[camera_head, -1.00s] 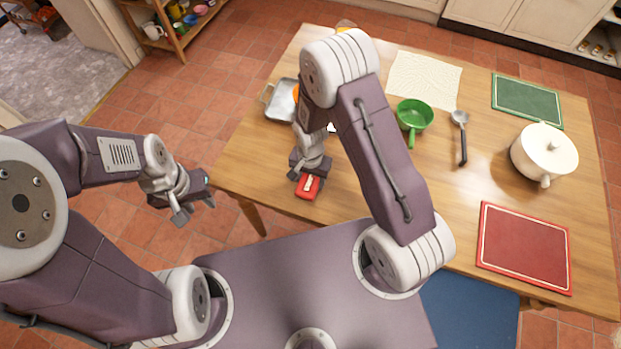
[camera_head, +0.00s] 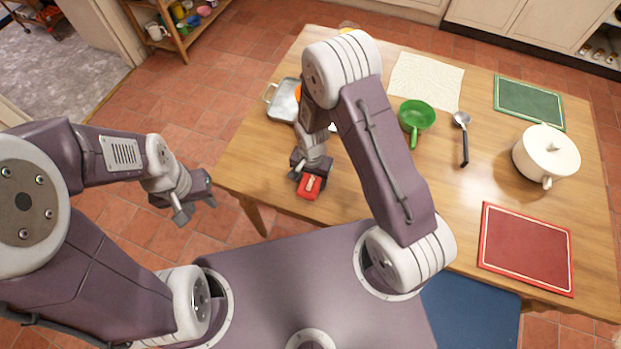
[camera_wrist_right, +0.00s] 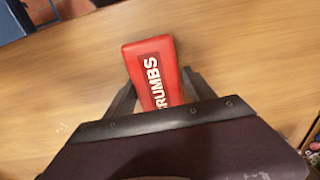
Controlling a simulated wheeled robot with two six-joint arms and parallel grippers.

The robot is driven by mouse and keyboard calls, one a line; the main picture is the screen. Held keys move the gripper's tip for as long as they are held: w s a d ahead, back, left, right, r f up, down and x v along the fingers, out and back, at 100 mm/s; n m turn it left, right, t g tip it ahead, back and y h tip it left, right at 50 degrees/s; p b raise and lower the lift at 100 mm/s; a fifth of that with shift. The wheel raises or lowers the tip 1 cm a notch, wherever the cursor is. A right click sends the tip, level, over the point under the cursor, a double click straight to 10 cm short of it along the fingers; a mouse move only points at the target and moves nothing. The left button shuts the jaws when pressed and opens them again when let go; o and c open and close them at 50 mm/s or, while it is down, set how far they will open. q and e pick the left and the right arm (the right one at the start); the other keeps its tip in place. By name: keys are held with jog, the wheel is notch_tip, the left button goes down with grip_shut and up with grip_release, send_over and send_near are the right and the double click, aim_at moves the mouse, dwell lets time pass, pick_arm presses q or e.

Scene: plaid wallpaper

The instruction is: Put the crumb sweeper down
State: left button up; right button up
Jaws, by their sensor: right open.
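The sweeper appears to rest on the wooden table (camera_head: 350,190). My left gripper (camera_head: 197,212) is empty, over the floor left of the table; its fingers look apart.
A metal tray (camera_head: 283,100) lies behind my right wrist. A green pan (camera_head: 416,114), a ladle (camera_head: 463,140), a white pot (camera_head: 545,155), a red board (camera_head: 525,248), a green board (camera_head: 529,102) and a pale cloth (camera_head: 426,82) lie to the right. Table around the sweeper is clear.

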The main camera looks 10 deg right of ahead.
aim_at(312, 179)
jog(key=shift+s+d+f, duration=0.1)
jog(key=shift+s+f, duration=0.15)
jog(key=shift+s, duration=0.15)
notch_tip(312, 179, up, 12)
jog(key=p, duration=0.2)
jog(key=s+d+r+n+t, duration=0.1)
jog(key=s+d+r+n, duration=0.5)
jog(key=s+d, duration=0.1)
jog(key=shift+s+d+r+n, duration=0.2)
jog(key=shift+s+r+n, duration=0.05)
jog(key=shift+r+n, duration=0.1)
jog(key=shift+s, duration=0.1)
jog(key=shift+o, duration=0.4)
